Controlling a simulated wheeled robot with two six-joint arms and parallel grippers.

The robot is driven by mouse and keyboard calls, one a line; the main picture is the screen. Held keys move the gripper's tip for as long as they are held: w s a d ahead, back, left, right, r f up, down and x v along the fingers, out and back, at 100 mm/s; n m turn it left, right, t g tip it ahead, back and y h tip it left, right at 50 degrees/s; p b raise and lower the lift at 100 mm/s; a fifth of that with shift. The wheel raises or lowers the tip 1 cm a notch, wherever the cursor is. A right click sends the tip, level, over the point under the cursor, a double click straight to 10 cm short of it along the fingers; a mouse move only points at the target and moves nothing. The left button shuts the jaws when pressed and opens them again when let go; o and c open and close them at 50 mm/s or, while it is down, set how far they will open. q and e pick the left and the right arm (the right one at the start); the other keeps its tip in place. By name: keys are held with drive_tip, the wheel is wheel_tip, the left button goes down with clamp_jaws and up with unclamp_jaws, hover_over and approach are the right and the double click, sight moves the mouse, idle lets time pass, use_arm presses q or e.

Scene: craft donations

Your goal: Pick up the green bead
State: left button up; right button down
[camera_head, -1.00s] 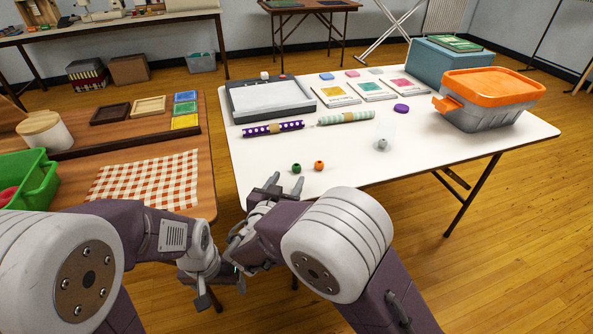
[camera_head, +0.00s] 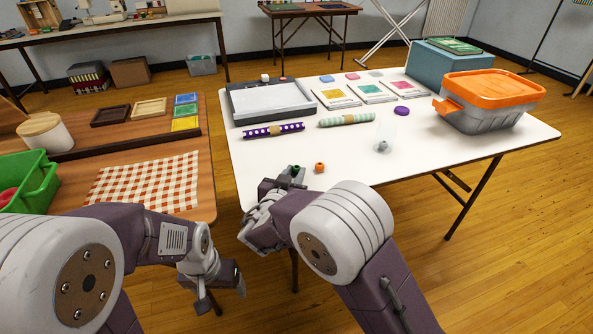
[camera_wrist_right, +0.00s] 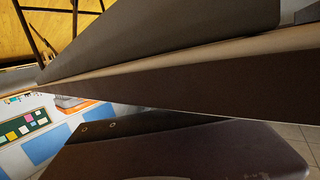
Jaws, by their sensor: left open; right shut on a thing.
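The green bead (camera_head: 296,169) is at the near left of the white table, partly hidden by the fingers of my right gripper (camera_head: 291,180). That gripper is shut on the bead, at about table height; I cannot tell whether the bead touches the table. The right wrist view shows large dark gripper parts close up, and the bead cannot be made out there. My left gripper (camera_head: 220,281) is open and empty, low in front of the gap between the tables.
An orange bead (camera_head: 319,168) lies just right of the green one on the white table (camera_head: 258,156). Patterned rolls (camera_head: 345,119), a clear cup (camera_head: 385,134) and an orange-lidded bin (camera_head: 488,98) stand further off. A checked cloth (camera_head: 148,182) lies on the brown table.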

wheel_tip(320, 180, up, 4)
drive_tip(key=shift+p, duration=0.6)
drive_tip(key=s+d+r, duration=0.5)
drive_tip(key=d+r, duration=0.2)
drive_tip(key=d, duration=0.3)
drive_tip(key=shift+s+d, duration=0.15)
drive_tip(key=shift+d, duration=0.05)
